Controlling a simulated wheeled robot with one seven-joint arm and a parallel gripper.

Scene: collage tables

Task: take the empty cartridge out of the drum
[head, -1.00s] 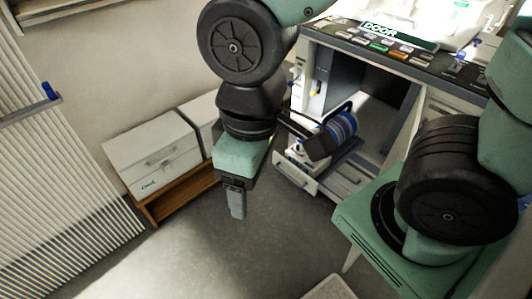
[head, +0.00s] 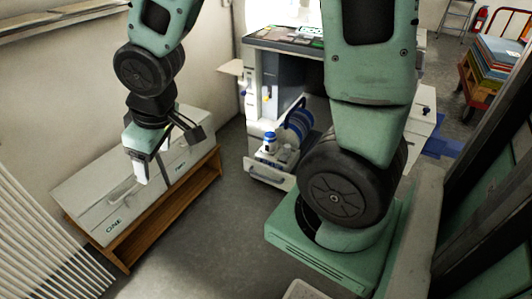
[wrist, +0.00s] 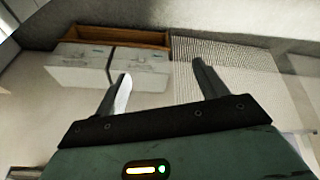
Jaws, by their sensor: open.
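A blue ringed cylinder that looks like the drum (head: 300,117) sits low in the open printer-like cabinet at the centre of the head view. I cannot make out a cartridge in it; my arm and the distance hide its detail. My gripper (head: 140,174) is to the left of the cabinet, well apart from the drum, in front of the white drawer boxes. In the wrist view my gripper (wrist: 160,85) has its two fingers spread, with nothing between them. The drum does not show in the wrist view.
White drawer boxes (head: 108,208) stand on a low wooden bench (head: 165,223) at left. A small white bottle with a blue cap (head: 269,144) stands by the drum on the cabinet's pulled-out part. A loaded cart (head: 494,68) is far right. Grey floor between is clear.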

